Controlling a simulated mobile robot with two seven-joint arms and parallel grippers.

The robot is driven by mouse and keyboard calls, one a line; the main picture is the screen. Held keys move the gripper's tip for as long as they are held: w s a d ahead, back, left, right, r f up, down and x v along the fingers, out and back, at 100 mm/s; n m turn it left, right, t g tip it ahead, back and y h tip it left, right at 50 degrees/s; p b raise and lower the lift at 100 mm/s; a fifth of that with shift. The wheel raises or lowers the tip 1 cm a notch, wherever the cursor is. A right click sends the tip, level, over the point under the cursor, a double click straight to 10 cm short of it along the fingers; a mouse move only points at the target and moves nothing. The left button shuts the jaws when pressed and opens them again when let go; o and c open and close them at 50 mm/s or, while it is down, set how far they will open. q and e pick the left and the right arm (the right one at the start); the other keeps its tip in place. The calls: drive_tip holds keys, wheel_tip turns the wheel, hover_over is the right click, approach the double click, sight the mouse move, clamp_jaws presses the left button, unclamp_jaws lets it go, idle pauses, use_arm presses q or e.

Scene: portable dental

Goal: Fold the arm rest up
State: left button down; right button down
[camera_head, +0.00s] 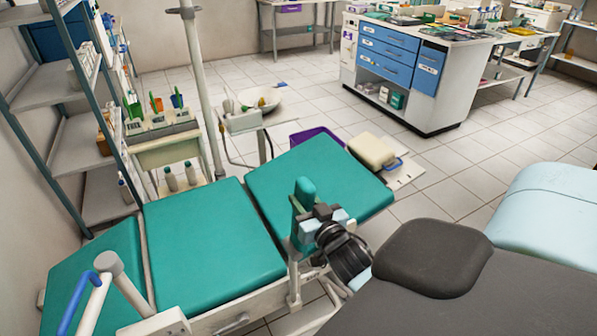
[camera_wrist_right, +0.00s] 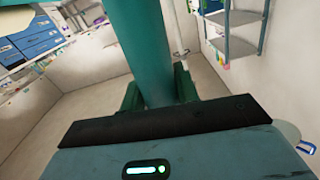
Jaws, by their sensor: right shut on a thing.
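The green dental chair (camera_head: 205,240) stretches across the head view in several padded sections. Its green arm rest (camera_head: 304,192) stands roughly upright at the chair's near side, on a pale bracket (camera_head: 294,285). My right gripper (camera_head: 313,214) is shut on the arm rest, low on its padded part. In the right wrist view the arm rest (camera_wrist_right: 145,45) rises between the two fingers of the right gripper (camera_wrist_right: 158,95), one on each side. The fingertips are partly hidden behind the dark gripper edge. My left gripper is in neither view.
A jointed piece with a blue handle (camera_head: 76,302) stands at the lower left. A metal shelf rack (camera_head: 75,150) lines the left wall. A pole (camera_head: 200,90) and a basin (camera_head: 259,99) stand behind the chair.

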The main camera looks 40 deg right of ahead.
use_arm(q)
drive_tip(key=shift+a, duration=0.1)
use_arm(e)
drive_tip(key=shift+d, duration=0.1)
drive_tip(key=c, duration=1.2)
unclamp_jaws()
drive_tip(key=shift+d, duration=0.1)
drive_tip(key=shift+c, duration=0.2)
drive_tip(key=shift+o, duration=1)
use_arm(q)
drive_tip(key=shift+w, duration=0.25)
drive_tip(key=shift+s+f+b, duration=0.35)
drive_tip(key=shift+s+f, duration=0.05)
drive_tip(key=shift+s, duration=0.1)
use_arm(e)
drive_tip(key=v, duration=0.8)
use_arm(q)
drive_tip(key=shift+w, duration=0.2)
